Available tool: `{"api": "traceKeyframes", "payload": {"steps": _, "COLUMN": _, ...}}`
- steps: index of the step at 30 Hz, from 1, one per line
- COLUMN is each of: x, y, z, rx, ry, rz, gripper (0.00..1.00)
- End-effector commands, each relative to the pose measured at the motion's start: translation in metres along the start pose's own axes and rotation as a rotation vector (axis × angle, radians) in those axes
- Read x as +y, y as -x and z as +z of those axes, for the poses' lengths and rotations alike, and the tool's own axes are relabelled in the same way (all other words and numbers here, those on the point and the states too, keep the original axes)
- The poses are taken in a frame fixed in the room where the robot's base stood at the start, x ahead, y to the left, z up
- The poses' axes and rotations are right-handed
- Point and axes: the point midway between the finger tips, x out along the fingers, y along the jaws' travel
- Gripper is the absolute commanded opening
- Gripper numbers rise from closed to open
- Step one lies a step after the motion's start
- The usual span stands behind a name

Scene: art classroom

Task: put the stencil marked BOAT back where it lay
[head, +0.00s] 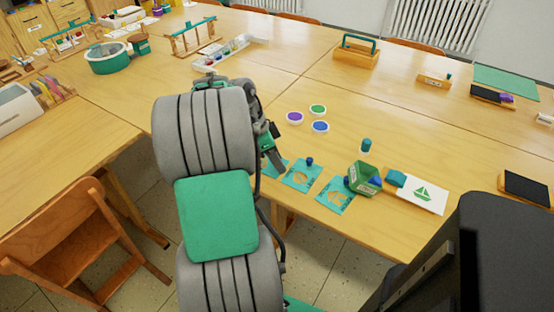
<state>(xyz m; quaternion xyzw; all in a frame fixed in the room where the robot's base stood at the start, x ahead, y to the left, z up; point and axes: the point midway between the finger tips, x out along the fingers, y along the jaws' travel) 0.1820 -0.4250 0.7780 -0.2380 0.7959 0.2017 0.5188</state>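Teal stencils lie in a row near the table's front edge: one in the middle (297,181) with a dark blue knob, one to its right (334,203), and one at the left (283,163) partly hidden by my arm. Tan table shows through cut-outs in the first two. I cannot read a BOAT mark on any of them. A white card (425,190) with a green sailboat print lies farther right. My gripper (271,158) is at the left stencil, seen from behind. Its fingertips are mostly hidden, so I cannot tell whether it holds anything.
Paint pots, purple (295,118), green (318,110) and blue (320,127), and a teal bottle (366,145) stand behind. A wooden caddy (356,52) is farther back. A chair (75,215) stands at left.

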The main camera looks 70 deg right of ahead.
Motion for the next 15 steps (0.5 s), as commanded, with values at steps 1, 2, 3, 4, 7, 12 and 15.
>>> {"api": "traceKeyframes", "payload": {"steps": 1, "x": 0.000, "y": 0.000, "z": 0.000, "rx": 0.000, "ry": 0.000, "rz": 0.000, "gripper": 0.40}}
{"api": "traceKeyframes", "payload": {"steps": 2, "x": 0.000, "y": 0.000, "z": 0.000, "rx": 0.000, "ry": 0.000, "rz": 0.000, "gripper": 0.40}}
{"api": "traceKeyframes", "payload": {"steps": 3, "x": 0.000, "y": 0.000, "z": 0.000, "rx": 0.000, "ry": 0.000, "rz": 0.000, "gripper": 0.40}}
{"api": "traceKeyframes", "payload": {"steps": 4, "x": 0.000, "y": 0.000, "z": 0.000, "rx": 0.000, "ry": 0.000, "rz": 0.000, "gripper": 0.40}}
{"api": "traceKeyframes", "payload": {"steps": 7, "x": 0.000, "y": 0.001, "z": -0.001, "rx": 0.000, "ry": 0.000, "rz": 0.000, "gripper": 0.40}}
{"api": "traceKeyframes", "payload": {"steps": 12, "x": -0.001, "y": 0.020, "z": -0.002, "rx": 0.001, "ry": 0.000, "rz": -0.003, "gripper": 0.40}}
{"api": "traceKeyframes", "payload": {"steps": 15, "x": -0.001, "y": 0.045, "z": -0.002, "rx": 0.001, "ry": 0.000, "rz": -0.004, "gripper": 0.40}}
